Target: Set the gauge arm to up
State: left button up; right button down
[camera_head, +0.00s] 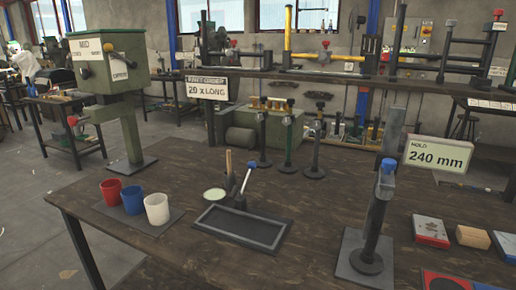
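No part labelled as the gauge arm can be picked out for certain. A tall grey post gauge (375,225) stands on a flat plate at the right of the table, with a blue cap (388,166) and a slanting grey bar (394,130) above it. A sign reading "HOLD 240 mm" (439,154) is beside it. At the middle, a short lever with a blue tip (247,178) leans up to the right beside a wooden-handled stick (229,163), behind a dark shallow tray (210,220). Neither of my grippers is in view.
Red (112,191), blue (132,200) and white (157,209) cups stand at the left front. A green machine marked MID (110,62) rises at the left back. Several small stands line the back. Red (431,229) and wooden (473,237) blocks lie at right.

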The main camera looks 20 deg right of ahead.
aim_at(387, 166)
jog(key=z, duration=1.6)
